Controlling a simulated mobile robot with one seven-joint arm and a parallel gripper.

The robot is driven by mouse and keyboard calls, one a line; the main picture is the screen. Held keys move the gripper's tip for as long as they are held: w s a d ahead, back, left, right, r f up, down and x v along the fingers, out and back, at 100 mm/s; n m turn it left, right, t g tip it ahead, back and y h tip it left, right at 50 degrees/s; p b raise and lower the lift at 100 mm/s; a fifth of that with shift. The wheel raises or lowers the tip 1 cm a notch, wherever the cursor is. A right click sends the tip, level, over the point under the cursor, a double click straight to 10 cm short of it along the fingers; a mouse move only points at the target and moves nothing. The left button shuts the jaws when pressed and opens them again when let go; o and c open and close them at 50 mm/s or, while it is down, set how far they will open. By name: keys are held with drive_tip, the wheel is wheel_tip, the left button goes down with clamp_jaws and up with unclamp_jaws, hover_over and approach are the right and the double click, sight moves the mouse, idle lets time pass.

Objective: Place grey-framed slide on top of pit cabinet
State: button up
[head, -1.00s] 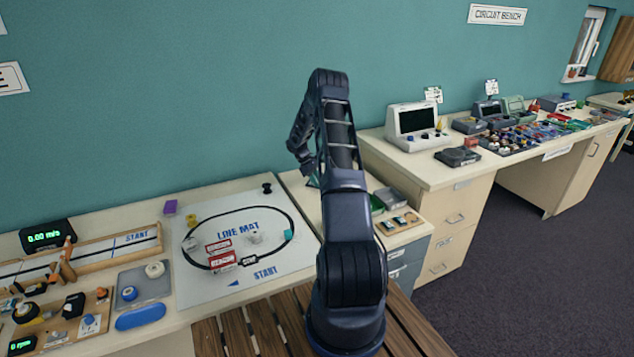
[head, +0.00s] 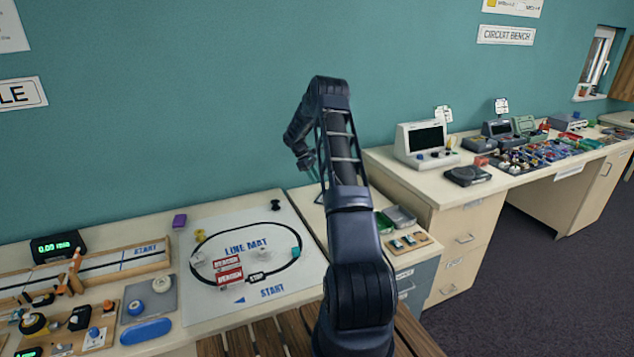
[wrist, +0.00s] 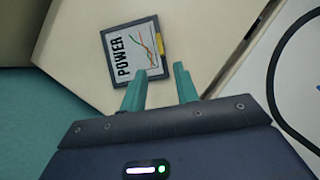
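The grey-framed slide (wrist: 133,50), marked POWER with a small line chart and a yellow patch, lies flat on a cream top in the wrist view. That top (wrist: 70,40) appears to be the cabinet top (head: 312,210) between the line mat table and the circuit bench. It has grey drawers; their labels are too small to read. My gripper (wrist: 162,68) is open with two teal fingers apart and nothing held. Its left finger overlaps the slide's lower edge in the view; contact cannot be told. In the head view, my arm hides the slide.
On the cabinet's front part sit a grey bin (head: 400,216) and a wooden tray (head: 409,243) with small parts. The line mat (head: 215,300) lies on the table at left. The taller circuit bench (head: 420,185) adjoins at right.

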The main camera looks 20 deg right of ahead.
drive_tip(key=s+a+r+m+t, duration=0.1)
drive_tip(key=s+a+r, duration=0.5)
drive_tip(key=r, duration=0.4)
drive_tip(key=s+a+r+m+t+y, duration=0.1)
drive_tip(key=s+a+r+m+t, duration=0.15)
drive_tip(key=s+r, duration=0.6)
drive_tip(key=s+a+r+m, duration=0.1)
drive_tip(key=s+a+r, duration=0.45)
drive_tip(key=r, duration=0.65)
drive_tip(key=s+a+r+m+t+y, duration=0.1)
drive_tip(key=s+a+r, duration=0.2)
drive_tip(key=s, duration=0.5)
drive_tip(key=s+a+r+m+t, duration=0.1)
drive_tip(key=s+a+r+t, duration=0.15)
drive_tip(key=s, duration=0.55)
drive_tip(key=s+a+f+m+t+y, duration=0.1)
drive_tip(key=s+a, duration=0.1)
drive_tip(key=s, duration=0.7)
drive_tip(key=s+a+f+m+y, duration=0.1)
drive_tip(key=s, duration=0.8)
drive_tip(key=shift+s+a+f+t, duration=0.2)
drive_tip(key=shift+a+f+t, duration=0.2)
